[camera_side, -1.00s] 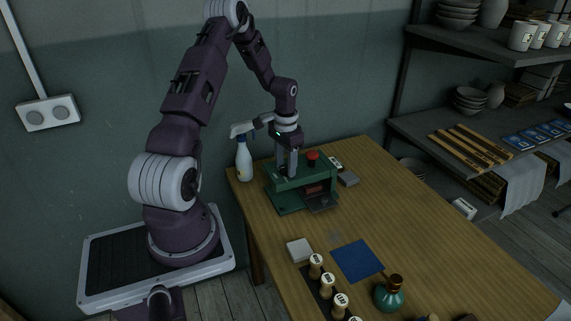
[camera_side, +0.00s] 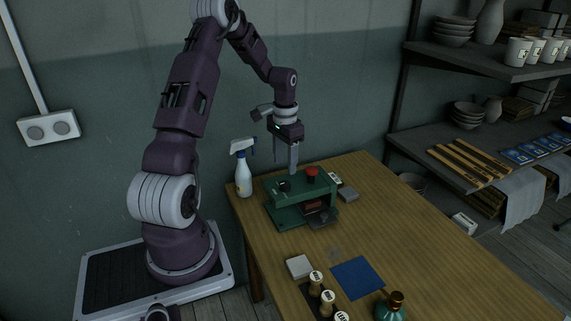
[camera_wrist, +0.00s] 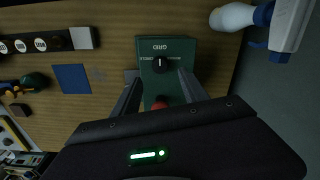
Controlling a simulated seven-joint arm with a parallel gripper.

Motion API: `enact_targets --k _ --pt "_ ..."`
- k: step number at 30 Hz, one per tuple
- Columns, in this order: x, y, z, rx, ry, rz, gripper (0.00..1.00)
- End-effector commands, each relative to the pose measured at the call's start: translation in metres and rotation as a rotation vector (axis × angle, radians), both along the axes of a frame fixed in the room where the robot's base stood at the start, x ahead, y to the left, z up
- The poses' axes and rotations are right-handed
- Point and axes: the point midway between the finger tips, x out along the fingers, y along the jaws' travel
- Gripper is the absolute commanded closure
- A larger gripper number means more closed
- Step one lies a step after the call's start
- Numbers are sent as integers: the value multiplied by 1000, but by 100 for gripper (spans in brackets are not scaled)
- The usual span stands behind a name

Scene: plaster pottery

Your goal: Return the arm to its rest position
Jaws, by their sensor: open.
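My gripper (camera_side: 287,168) is open and empty. In the side view it points down above a green machine (camera_side: 290,207) with a red button (camera_side: 311,172) and a black knob (camera_side: 284,186) on top. In the wrist view my two fingers (camera_wrist: 160,86) reach over the machine's top (camera_wrist: 168,88), with the black knob (camera_wrist: 161,64) in front of the fingertips. The red button (camera_wrist: 160,105) shows between the fingers. The fingers appear apart from the machine.
A white spray bottle (camera_side: 243,170) stands left of the machine. Shelves (camera_side: 480,140) stand at the right. The table's right middle is clear.

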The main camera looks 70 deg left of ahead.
Motion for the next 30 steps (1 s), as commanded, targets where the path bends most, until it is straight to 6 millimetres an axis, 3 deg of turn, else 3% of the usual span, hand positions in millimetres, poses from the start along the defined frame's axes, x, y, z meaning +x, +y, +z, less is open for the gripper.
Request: enact_targets --k 2,5,7,9,12,14,15,18,21,24,30 --pt "2 -5 7 9 -3 -7 48" --pt "11 -37 50 59 -25 -42 48" --pt "13 -82 97 110 -62 -75 48" --pt "1 -135 141 151 -115 -105 48" --pt "-34 -204 187 179 -214 -136 48" --pt "-63 -239 205 175 -279 -154 48" --pt "-82 -259 211 163 -322 -164 48" --pt "-126 -293 217 119 -410 -188 48" --pt "-155 -310 215 77 -463 -204 48" --pt "-168 -316 213 54 -487 -211 48" --pt "-169 -317 212 51 -488 -211 48"
